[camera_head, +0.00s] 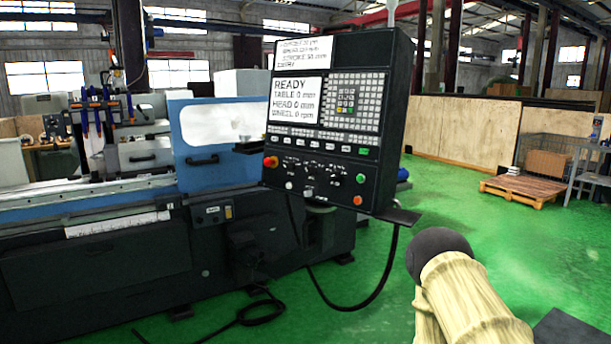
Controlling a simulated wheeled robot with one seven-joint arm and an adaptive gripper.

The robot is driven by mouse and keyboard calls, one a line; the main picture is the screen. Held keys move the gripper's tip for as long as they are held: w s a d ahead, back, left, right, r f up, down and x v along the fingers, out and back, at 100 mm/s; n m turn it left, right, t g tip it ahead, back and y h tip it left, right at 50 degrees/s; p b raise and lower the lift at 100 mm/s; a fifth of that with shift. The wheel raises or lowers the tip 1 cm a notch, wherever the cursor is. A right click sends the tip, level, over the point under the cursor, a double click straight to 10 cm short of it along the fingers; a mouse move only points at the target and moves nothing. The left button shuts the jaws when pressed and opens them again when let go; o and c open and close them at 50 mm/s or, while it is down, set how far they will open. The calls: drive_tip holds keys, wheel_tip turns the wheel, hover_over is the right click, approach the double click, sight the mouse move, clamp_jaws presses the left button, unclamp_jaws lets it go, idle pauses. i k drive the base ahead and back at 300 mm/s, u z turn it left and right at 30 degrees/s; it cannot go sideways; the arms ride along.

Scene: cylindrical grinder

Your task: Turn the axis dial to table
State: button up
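The control panel (327,120) is a dark upright box in the middle of the head view. Its screen (297,100) reads READY, TABLE 0 mm, HEAD 0 mm and WHEEL 0 rpm. Small dials and switches (317,177) sit on its lower face. The axis dial is among controls too small to tell apart, so its setting cannot be read. A beige part of my arm with a dark rounded end shows at the lower right, apart from the panel. My gripper's fingers are not in view.
The panel has a red knob (270,162), a green button (360,179) and a ledge (398,215). The blue and dark grinder (110,262) fills the left. A black cable (372,300) hangs below the panel. Green floor is clear at right, before a pallet (533,189).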

sight(311, 171)
drive_tip(key=u, duration=0.45)
drive_tip(key=i, duration=1.2)
drive_tip(key=z, duration=0.15)
